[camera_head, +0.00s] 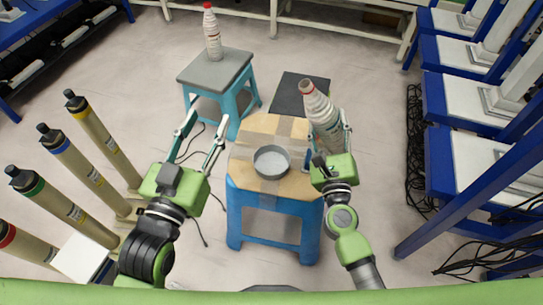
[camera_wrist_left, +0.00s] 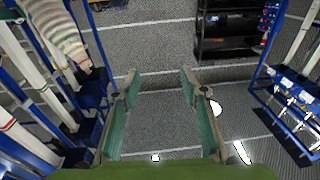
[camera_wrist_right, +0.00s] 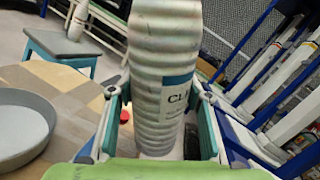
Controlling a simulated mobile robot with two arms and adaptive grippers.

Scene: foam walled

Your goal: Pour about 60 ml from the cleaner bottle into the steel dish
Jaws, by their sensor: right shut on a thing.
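The cleaner bottle (camera_head: 320,112) is white and ribbed, and its top leans to the left in the head view. My right gripper (camera_head: 328,140) is shut around its lower body and holds it at the right of the dish. In the right wrist view the bottle (camera_wrist_right: 163,60) shows part of a label, and its top is out of frame. The steel dish (camera_head: 272,161) is round and grey and sits on the wooden-topped blue stool (camera_head: 245,141). Its visible inside looks bare. My left gripper (camera_head: 209,119) is open and empty, left of the stool and apart from it.
A second white bottle (camera_head: 213,42) with a red cap stands on a grey-topped stool (camera_head: 195,72) at the back. A small red round thing (camera_wrist_right: 125,116) lies behind the held bottle. Several capped cylinders (camera_head: 85,170) stand at left. Blue frames (camera_head: 480,90) line the right.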

